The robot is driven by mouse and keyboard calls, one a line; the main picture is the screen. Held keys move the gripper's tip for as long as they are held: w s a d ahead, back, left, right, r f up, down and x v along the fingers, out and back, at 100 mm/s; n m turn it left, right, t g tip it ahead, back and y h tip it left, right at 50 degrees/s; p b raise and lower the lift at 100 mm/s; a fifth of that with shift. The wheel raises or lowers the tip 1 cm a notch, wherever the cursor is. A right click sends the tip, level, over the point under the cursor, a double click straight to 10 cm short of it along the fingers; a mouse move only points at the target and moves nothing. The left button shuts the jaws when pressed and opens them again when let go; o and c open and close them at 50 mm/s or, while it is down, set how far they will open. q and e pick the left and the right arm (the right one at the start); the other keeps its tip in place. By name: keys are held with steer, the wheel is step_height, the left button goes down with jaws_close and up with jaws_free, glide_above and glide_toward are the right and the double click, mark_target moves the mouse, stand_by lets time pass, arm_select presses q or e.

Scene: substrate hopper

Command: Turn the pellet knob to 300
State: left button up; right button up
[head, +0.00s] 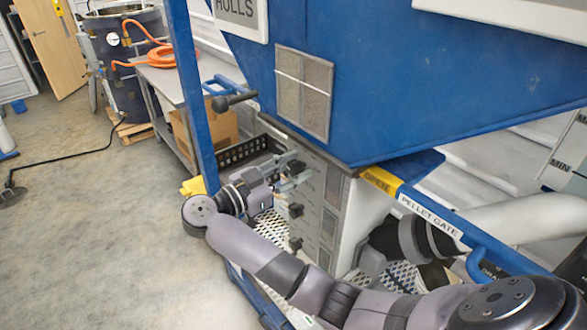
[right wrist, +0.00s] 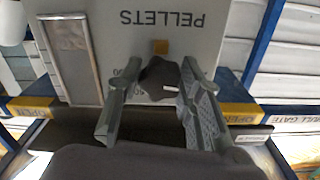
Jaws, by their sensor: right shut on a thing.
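The pellet knob (right wrist: 160,82) is dark, with a short white mark, on a grey panel (right wrist: 210,25) lettered PELLETS, upside down in the right wrist view. My right gripper (right wrist: 157,100) has one finger on each side of the knob and is shut on it. Scale numbers beside it are mostly hidden by the fingers, so the setting cannot be read. In the head view my right gripper (head: 295,174) reaches the upper part of the control panel (head: 329,225); the pellet knob is hard to make out there. My left gripper is not in view.
Lower dark knobs (head: 295,210) stick out of the same panel. The blue hopper (head: 400,80) hangs above, with a blue post (head: 186,80) to the left. A PELLET GATE bar (head: 430,215) crosses on the right. The concrete floor (head: 90,230) at left is mostly clear.

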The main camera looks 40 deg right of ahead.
steer(key=c, duration=0.4)
steer(key=m+b, duration=0.2)
steer(key=m, duration=0.1)
steer(key=m+b, duration=0.1)
steer(key=b, duration=0.1)
steer(key=shift+a+f+m, duration=0.1)
steer(key=shift+f+m, duration=0.15)
steer(key=shift+m, duration=0.05)
steer(key=shift+m+b, duration=1)
steer(key=shift+r+m+b, duration=0.15)
steer(key=shift+m+b, duration=0.35)
steer(key=shift+m, duration=0.1)
